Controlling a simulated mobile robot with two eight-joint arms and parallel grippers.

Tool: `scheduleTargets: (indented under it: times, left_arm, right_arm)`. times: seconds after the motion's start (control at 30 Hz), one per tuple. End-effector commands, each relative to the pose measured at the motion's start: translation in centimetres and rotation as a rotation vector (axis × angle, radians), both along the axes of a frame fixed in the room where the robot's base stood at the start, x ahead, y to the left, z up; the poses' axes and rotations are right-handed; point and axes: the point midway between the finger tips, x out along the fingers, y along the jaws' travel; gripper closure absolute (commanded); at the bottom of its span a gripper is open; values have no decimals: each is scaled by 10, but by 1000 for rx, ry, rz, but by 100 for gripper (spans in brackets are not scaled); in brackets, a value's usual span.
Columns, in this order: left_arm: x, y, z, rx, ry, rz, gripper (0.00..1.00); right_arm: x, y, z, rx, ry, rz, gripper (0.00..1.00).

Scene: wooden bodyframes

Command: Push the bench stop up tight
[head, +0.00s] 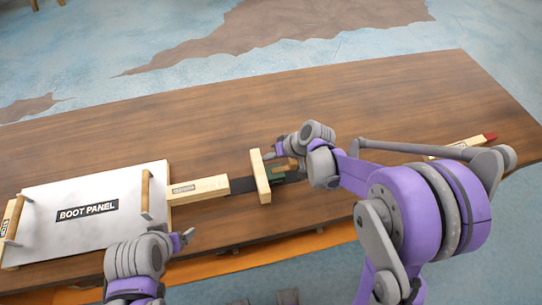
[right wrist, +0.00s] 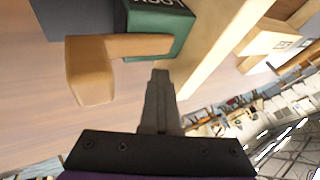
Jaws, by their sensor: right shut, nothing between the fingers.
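The bench stop is a pale wooden crosspiece (head: 260,177) with a green block (head: 291,177) and a tan handle behind it, on a dark strip. The right wrist view shows the crosspiece (right wrist: 225,50), the lettered green block (right wrist: 158,28) and the handle (right wrist: 95,65) close up. My right gripper (head: 270,150) is shut and empty beside the block and crosspiece; its fingertips (right wrist: 160,75) sit close to both, but I cannot tell if they touch. My left gripper (head: 187,238) is near the panel's front right corner, holding nothing visible; its finger gap is unclear.
A white panel marked BOOT PANEL (head: 90,208) with two upright wooden handles lies at the left. A labelled wooden bar (head: 198,189) runs from it toward the crosspiece, with the dark strip (head: 241,187) between. A red-tipped wooden piece (head: 462,146) lies right. The table's back (head: 300,95) is clear.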

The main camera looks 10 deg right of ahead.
Motion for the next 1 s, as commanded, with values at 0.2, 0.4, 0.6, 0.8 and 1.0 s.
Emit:
scheduleTargets:
  times: [0.2,0.4,0.6,0.8,1.0]
  left_arm:
    - [-4,0,-13,0,8,0,10]
    - [-6,0,-20,0,11,0,10]
    - [-6,0,-20,0,11,0,10]
    - [-6,0,-20,0,11,0,10]
    - [-6,0,-20,0,12,0,10]
  right_arm:
    - [-4,56,-3,2,1,11,100]
    - [-4,93,-2,2,0,7,100]
    - [-5,101,0,6,2,5,100]
    - [-5,102,0,9,2,7,100]
    - [-4,101,0,8,2,6,100]
